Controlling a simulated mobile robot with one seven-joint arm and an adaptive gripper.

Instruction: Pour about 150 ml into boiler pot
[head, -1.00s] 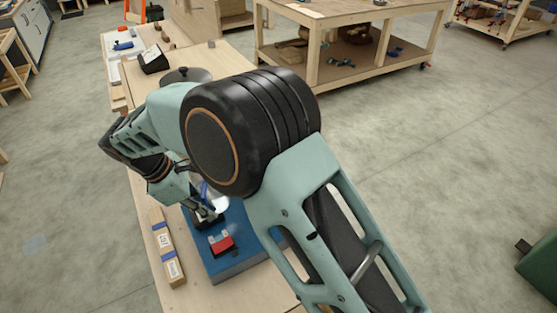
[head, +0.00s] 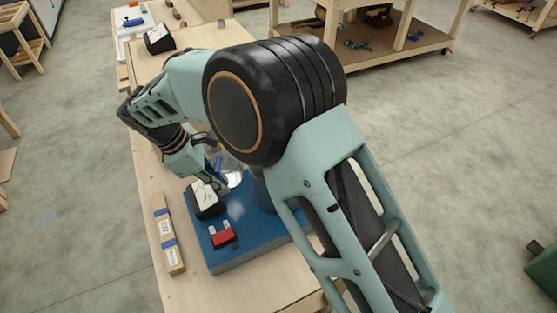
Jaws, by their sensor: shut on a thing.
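My gripper (head: 213,172) is shut on a clear container (head: 232,177) with a blue strip near its side. It holds the container over the far part of the blue platform, and my arm hides much of the grip. A dark rounded vessel (head: 261,193) stands on the platform just right of the container, largely hidden behind my arm. It may be the boiler pot, but I cannot tell for sure. I cannot make out a liquid level or any stream.
The blue platform (head: 252,250) lies on a wooden bench (head: 220,290). A black device with a white face (head: 206,198) and a red block (head: 223,236) sit on it. A labelled wooden bar (head: 168,235) lies left. Another black device (head: 159,39) stands farther back.

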